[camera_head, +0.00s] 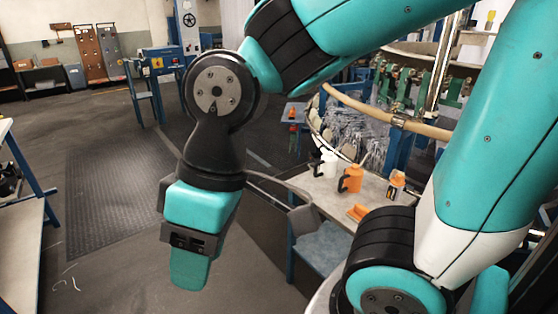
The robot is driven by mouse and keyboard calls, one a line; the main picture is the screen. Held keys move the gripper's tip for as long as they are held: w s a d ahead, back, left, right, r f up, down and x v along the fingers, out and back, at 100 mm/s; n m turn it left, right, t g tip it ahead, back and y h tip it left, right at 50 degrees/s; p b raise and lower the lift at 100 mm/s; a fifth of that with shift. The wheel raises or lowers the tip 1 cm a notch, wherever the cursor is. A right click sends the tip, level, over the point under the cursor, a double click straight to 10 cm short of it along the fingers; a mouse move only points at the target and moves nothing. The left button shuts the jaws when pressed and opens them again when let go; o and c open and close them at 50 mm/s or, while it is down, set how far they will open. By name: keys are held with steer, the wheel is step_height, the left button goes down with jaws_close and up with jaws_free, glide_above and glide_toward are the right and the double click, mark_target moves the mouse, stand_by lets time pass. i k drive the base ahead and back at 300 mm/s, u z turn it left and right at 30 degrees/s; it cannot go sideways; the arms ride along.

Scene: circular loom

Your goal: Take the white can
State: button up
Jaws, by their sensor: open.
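The white can (329,163) is small in the view and stands on a light grey tabletop (318,189), at its far left part, beside the loom. An orange can (351,179) with a dark handle stands just right of it. My gripper (189,270) points down over the floor, left of the tabletop and well apart from the white can. It is open, seen side-on, and I see nothing between its fingers.
An orange item (359,212) and a small orange-and-white container (396,184) are on the same tabletop. A chair (322,238) stands at its near side. The circular loom (385,100) rises behind. The floor at left is clear.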

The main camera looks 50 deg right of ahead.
mark_target(328, 163)
steer(key=u, duration=0.1)
steer(key=i, duration=1.25)
steer(key=z, duration=0.7)
steer(key=i, duration=0.8)
steer(key=z, duration=1.15)
steer(key=i, duration=0.4)
steer(key=z, duration=0.4)
